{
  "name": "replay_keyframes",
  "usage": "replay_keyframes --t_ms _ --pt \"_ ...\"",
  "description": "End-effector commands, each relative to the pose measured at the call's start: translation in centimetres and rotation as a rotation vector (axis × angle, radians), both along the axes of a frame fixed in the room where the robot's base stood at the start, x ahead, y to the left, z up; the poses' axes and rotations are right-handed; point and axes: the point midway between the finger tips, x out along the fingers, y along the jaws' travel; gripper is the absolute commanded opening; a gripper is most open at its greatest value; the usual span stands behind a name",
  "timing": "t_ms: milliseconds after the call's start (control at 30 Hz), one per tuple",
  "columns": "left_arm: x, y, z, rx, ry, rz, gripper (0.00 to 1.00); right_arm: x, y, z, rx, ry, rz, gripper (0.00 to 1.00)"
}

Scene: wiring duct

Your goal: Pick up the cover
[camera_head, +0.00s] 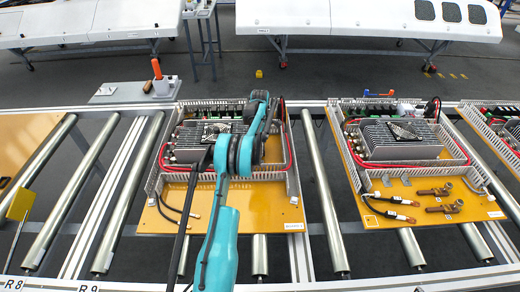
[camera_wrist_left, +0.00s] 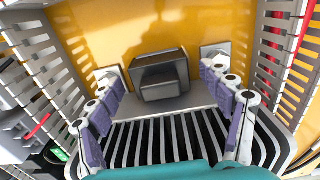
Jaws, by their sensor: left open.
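I cannot make out a separate cover for certain in either view. My left arm (camera_head: 218,240) reaches over the left board (camera_head: 265,220) in the head view and hides part of its heat sink and duct. In the left wrist view, my left gripper (camera_wrist_left: 165,82) is open, with its purple-padded fingers spread to either side. Between and beyond the fingers is a dark grey box (camera_wrist_left: 160,75) at the end of a finned heat sink (camera_wrist_left: 150,138). Nothing shows held between the fingers. Slotted wiring duct walls (camera_wrist_left: 62,48) stand on both sides. My right gripper is not in view.
A second board (camera_head: 430,207) with a heat sink, duct walls and brass-coloured fittings lies on the rollers (camera_head: 325,200) to the right. Red cables run beside the ducts. A grey plate with an orange-handled tool (camera_head: 157,72) is at the back left. White benches stand behind.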

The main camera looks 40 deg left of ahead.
Motion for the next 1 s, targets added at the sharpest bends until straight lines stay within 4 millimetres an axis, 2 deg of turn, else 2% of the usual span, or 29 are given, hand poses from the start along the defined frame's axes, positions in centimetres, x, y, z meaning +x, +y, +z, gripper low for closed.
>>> replay_keyframes --t_ms 167,200,367,400,767,867,1000 --pt "0.0 0.0 0.0 0.0 0.0 0.0 0.79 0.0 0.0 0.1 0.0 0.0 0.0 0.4" --pt "0.0 0.0 0.0 0.0 0.0 -0.001 0.77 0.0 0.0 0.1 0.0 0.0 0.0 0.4" --pt "0.0 0.0 0.0 0.0 0.0 -0.001 0.34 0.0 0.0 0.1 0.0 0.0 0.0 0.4" --pt "0.0 0.0 0.0 0.0 0.0 -0.001 0.31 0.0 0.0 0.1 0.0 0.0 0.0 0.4" --pt "0.0 0.0 0.2 0.001 -0.001 -0.001 0.31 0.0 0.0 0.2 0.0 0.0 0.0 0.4" --pt "0.0 0.0 0.9 0.001 -0.001 -0.001 0.31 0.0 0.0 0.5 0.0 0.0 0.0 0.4" --pt "0.0 0.0 2.8 0.001 -0.001 -0.001 0.31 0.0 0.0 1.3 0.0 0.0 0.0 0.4"
